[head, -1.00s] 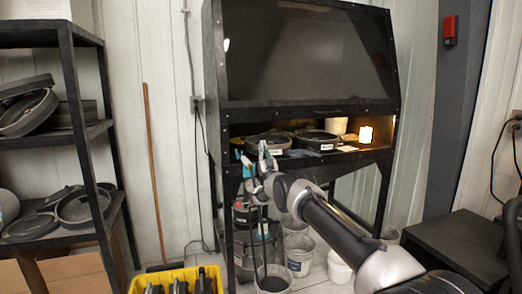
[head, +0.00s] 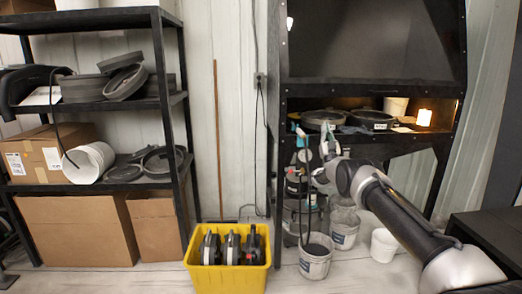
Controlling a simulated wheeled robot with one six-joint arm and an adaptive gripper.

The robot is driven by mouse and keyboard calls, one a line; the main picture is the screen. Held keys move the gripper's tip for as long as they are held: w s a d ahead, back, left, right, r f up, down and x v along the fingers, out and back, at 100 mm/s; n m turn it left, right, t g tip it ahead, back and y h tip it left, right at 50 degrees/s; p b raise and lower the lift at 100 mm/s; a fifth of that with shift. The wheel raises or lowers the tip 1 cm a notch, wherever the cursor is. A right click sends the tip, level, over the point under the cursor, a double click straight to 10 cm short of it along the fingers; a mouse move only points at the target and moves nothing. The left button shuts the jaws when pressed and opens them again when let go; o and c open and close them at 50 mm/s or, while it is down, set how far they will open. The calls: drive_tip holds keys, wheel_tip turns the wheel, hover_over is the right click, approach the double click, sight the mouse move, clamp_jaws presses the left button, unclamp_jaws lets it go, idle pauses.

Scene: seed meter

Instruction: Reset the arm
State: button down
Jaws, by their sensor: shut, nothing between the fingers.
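My gripper (head: 328,136) is shut and empty. It is at the end of my arm, which reaches in from the lower right of the head view. The fingers point up, in front of the shelf of the black cabinet (head: 374,83). In the picture they overlap the area just below a round dark pan (head: 322,117) on that shelf. I cannot tell how far the gripper is from the shelf edge.
A second round pan (head: 372,119) and a lit lamp (head: 424,118) are on the cabinet shelf. Buckets (head: 316,264) stand below. A yellow bin (head: 227,279) holds several dark items. A black rack (head: 94,106) stands left. A black table (head: 487,228) is at right.

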drive_tip(key=w+f+g, duration=0.3)
drive_tip(key=f+g, duration=0.6)
drive_tip(key=f, duration=1.2)
drive_tip(key=s+d+f+g+h, duration=0.1)
drive_tip(key=s+f+g, duration=0.4)
drive_tip(key=s+g, duration=0.25)
drive_tip(key=s+d+r+g, duration=0.1)
drive_tip(key=s+r, duration=1)
drive_tip(key=s, duration=1.2)
drive_tip(key=s+d+r+g, duration=0.2)
drive_tip(key=s+r, duration=0.9)
drive_tip(key=s, duration=1.1)
drive_tip(key=s+d+r+g+h, duration=0.1)
drive_tip(key=s+r, duration=1)
drive_tip(key=s, duration=1.2)
drive_tip(key=shift+s+d+m+g, duration=0.4)
drive_tip(key=shift+d+g, duration=0.15)
drive_tip(key=shift+g, duration=0.7)
drive_tip(key=shift+w, duration=0.1)
